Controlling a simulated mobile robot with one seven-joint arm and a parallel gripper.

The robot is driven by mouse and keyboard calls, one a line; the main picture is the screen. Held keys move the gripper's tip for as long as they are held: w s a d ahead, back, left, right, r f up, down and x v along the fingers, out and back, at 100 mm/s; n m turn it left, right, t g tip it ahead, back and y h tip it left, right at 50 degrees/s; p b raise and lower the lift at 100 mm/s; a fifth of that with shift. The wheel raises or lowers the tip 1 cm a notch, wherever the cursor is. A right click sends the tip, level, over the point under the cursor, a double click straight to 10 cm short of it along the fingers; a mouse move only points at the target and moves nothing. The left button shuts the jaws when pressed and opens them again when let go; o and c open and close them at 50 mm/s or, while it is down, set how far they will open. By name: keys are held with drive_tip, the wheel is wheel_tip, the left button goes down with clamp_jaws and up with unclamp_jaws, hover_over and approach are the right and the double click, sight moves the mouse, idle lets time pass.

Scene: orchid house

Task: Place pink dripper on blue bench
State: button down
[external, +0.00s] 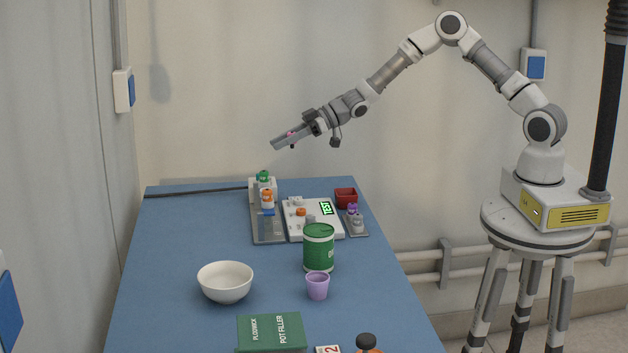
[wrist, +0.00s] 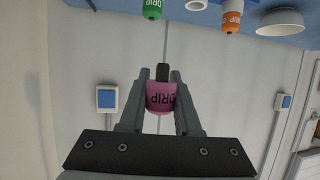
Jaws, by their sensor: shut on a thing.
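The pink dripper (wrist: 161,98), marked DRIP and with a dark tip, is held between the two fingers of my gripper (wrist: 162,78) in the wrist view. In the external view my gripper (external: 284,141) is raised well above the far end of the blue bench (external: 165,255), and only a little of the pink dripper (external: 291,134) shows between the fingers. The dripper touches nothing but the fingers. The bench also shows along the top of the wrist view.
A rack with a green dripper (external: 263,176) and an orange dripper (external: 267,199) stands at the far end, beside a white tester (external: 295,226) and red box (external: 346,197). A white bowl (external: 226,283), green can (external: 319,250) and purple cup (external: 317,287) stand nearer. The bench's left side is clear.

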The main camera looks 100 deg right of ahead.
drive_tip(key=shift+d+r, duration=0.1)
drive_tip(key=shift+d, duration=1.15)
